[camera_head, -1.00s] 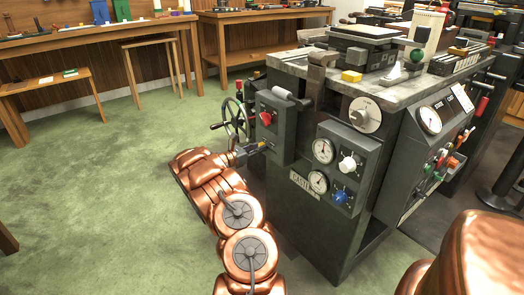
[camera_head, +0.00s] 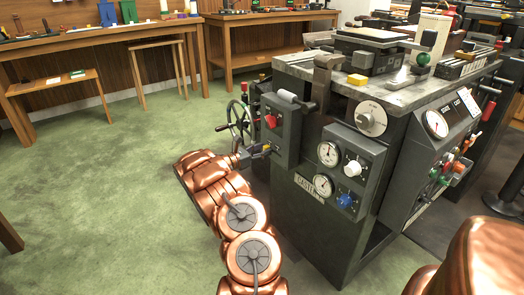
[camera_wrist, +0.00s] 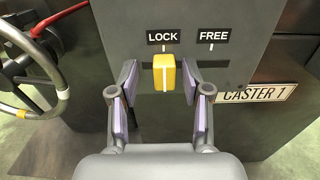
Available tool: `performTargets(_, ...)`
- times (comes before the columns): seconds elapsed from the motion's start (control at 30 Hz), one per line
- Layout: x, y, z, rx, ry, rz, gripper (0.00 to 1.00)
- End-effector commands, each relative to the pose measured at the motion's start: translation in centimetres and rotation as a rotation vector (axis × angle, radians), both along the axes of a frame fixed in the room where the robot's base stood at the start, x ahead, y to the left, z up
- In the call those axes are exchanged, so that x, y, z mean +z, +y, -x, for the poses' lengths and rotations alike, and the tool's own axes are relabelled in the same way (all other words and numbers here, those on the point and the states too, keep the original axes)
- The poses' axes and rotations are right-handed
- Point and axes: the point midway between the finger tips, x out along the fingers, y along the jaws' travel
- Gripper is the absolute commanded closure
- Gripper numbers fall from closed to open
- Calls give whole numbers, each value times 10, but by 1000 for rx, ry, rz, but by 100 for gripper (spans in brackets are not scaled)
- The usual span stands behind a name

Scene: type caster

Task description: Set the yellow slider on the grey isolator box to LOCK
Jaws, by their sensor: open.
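The grey isolator box (camera_head: 283,130) is on the left front of the dark machine, with a red knob on its upper part. In the wrist view its face (camera_wrist: 220,70) carries a LOCK label (camera_wrist: 163,36) on the left and a FREE label (camera_wrist: 214,35) on the right. The yellow slider (camera_wrist: 164,73) sits directly below LOCK, its white line pointing up at that label. My gripper (camera_wrist: 159,79) is open, with one finger on each side of the slider and a visible gap on both sides. In the head view my gripper (camera_head: 260,151) is at the box's lower front.
A CASTER 1 plate (camera_wrist: 258,92) is to the right. Gauges and a blue knob (camera_head: 344,201) are on the machine's front. Green floor at left is free.

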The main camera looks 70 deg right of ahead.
Motion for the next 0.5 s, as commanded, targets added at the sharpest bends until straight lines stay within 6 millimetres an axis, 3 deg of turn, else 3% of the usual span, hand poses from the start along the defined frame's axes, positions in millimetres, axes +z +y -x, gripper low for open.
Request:
performTargets(0.17,1,19,-12,3,2,1,52)
performTargets(0.5,1,74,-45,6,-1,0,52)
